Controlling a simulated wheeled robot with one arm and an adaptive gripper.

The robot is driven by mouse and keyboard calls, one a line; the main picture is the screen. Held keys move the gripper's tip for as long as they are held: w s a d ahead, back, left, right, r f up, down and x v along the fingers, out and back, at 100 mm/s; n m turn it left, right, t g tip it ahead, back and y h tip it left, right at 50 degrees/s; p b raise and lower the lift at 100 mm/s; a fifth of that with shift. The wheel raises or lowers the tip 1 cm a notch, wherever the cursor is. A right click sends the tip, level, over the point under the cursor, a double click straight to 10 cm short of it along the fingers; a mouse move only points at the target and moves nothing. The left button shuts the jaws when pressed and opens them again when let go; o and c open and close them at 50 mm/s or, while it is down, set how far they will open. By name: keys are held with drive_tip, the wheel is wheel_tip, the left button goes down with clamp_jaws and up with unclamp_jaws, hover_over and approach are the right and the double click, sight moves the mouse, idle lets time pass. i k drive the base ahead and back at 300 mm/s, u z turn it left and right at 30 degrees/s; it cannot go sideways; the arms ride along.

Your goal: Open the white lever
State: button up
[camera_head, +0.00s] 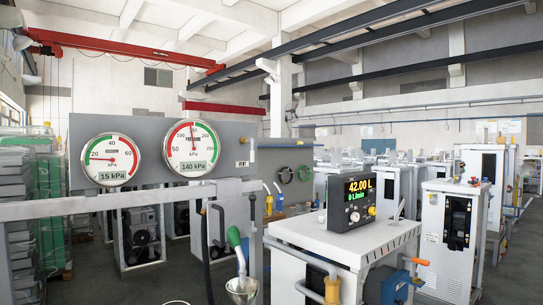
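A thin whitish lever-like piece (399,210) stands tilted at the right of the display box, on top of the near white cabinet (345,244). It is small, and I cannot tell for sure that it is the white lever or whether it is open or shut. A green-handled lever (235,238) with a pale stem stands at the cabinet's left, above a shiny metal cup (241,288). An orange lever (415,261) sticks out on the cabinet's right side. My gripper is not in view.
The display box (356,203) reads 42.00 L and 0 L/min. A grey panel carries a vacuum gauge (110,160) and a pressure gauge (191,148). A grey rail (130,201) crosses at left. Further cabinets (452,240) stand at right, with some floor between.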

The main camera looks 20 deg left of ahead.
sight(252, 153)
drive_tip(key=i, duration=1)
drive_tip(key=u, duration=1.4)
